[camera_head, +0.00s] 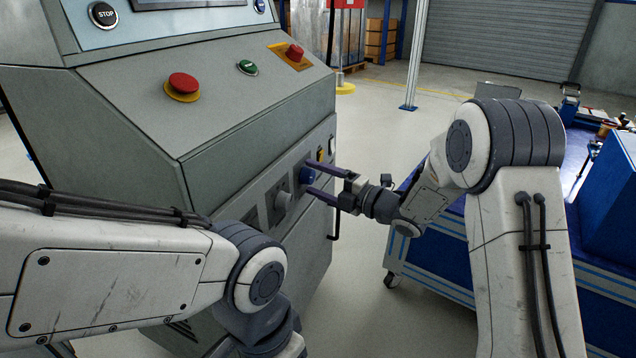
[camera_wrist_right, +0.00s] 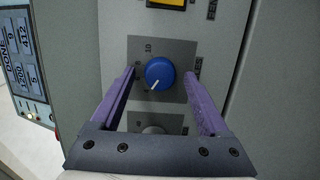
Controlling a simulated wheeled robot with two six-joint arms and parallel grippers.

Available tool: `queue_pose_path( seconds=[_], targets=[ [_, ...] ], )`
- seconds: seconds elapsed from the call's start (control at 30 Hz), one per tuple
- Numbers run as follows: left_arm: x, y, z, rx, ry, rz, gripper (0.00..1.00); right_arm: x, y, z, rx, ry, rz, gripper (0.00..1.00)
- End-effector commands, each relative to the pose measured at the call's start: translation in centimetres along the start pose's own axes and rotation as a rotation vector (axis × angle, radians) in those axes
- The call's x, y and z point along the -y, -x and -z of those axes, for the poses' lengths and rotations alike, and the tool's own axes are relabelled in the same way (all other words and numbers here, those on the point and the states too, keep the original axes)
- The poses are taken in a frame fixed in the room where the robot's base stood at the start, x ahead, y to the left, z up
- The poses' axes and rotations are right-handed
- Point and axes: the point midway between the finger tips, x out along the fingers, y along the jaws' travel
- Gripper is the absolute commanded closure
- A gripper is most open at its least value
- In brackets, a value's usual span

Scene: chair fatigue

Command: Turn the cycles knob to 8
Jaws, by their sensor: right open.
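A blue round knob (camera_wrist_right: 160,74) with a white pointer line sits on a dark grey square plate (camera_wrist_right: 178,47) in the right wrist view. Its pointer aims toward the lower left of that picture. The plate's lettering is too small to read fully; a 10 shows near the top left. The blue knob also shows on the machine's front panel in the head view (camera_head: 307,175). My right gripper (camera_head: 315,179) is open, its two purple fingers on either side of the knob, with gaps visible in the wrist view. My left gripper is outside the head view; only its arm shows.
A grey knob (camera_head: 283,201) sits left of the blue one on the panel. Red emergency buttons (camera_head: 183,84) are on the sloped console above. A blue cart (camera_head: 470,250) stands to the right, behind my right arm.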

Motion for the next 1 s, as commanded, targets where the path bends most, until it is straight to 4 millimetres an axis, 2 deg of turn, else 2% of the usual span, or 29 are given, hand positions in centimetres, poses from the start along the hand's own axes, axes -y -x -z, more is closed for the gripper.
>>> queue_pose_path(
  seconds=[0.2,0.27,0.4,0.43,0.73,1.0],
  targets=[
    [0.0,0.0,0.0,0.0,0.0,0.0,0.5,0.0,0.0,0.0,0.001,-0.001,0.0,0.21],
    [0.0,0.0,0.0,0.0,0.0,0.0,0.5,0.0,0.0,0.0,0.001,-0.001,0.0,0.4],
    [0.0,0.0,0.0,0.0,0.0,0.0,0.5,0.0,0.0,0.0,0.001,-0.001,0.001,0.94],
    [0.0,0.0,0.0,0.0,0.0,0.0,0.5,0.0,0.0,0.0,0.001,-0.001,0.001,1.0],
    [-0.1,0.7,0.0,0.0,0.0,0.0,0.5,-0.2,0.1,0.0,0.001,-0.033,0.008,1.0],
    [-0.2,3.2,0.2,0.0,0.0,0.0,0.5,-0.6,0.1,-0.1,0.001,-0.184,0.042,1.0]
  ],
)
